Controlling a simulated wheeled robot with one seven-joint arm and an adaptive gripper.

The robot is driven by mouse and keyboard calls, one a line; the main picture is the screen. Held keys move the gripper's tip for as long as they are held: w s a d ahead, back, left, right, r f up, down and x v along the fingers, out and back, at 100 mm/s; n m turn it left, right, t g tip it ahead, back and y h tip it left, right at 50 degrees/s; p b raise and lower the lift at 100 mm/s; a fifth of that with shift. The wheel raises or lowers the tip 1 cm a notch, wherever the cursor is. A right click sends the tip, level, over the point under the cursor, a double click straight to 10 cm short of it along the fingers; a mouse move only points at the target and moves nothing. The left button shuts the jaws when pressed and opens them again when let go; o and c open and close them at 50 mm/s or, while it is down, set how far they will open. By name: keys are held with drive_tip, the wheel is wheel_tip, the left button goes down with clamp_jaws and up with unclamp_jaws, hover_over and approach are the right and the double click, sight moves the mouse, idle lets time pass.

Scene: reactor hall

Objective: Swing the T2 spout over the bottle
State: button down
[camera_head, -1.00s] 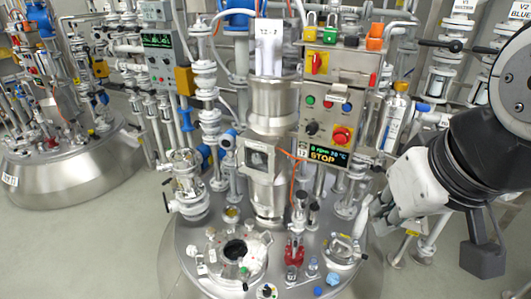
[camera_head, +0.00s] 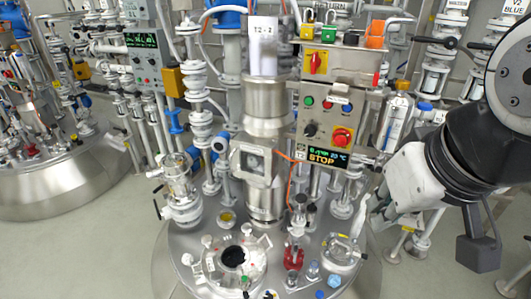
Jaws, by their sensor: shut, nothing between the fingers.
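The T2 reactor (camera_head: 185,240) is a steel vessel with a crowded lid in the middle of the head view. Its tag reads T2-2 (camera_head: 262,30), and its panel display (camera_head: 327,156) reads STOP. I cannot clearly pick out the spout or the bottle among the fittings. My gripper (camera_head: 380,222) hangs at the right, pointing down and left beside the vessel's right edge. It is shut and empty. Its fingertips are small and partly lost against the pipes behind, so I cannot tell whether they touch anything.
An open round port (camera_head: 232,257) and a red valve (camera_head: 293,256) are on the T2 lid. The control box (camera_head: 333,115) stands above the lid, left of my gripper. Another vessel (camera_head: 75,185) stands at the left. Grey floor (camera_head: 110,255) is clear between the vessels.

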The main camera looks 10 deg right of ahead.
drive_tip(key=c, duration=2.3)
unclamp_jaws()
drive_tip(key=o, duration=0.4)
drive_tip(key=shift+w+f, duration=0.1)
drive_tip(key=m+g+b, duration=0.5)
drive_tip(key=m+b, duration=0.6)
drive_tip(key=b, duration=1.2)
hover_over(296, 246)
wheel_tip(296, 246, down, 42)
wheel_tip(296, 246, down, 14)
drive_tip(key=b, duration=0.4)
drive_tip(key=shift+f, duration=0.2)
clamp_jaws()
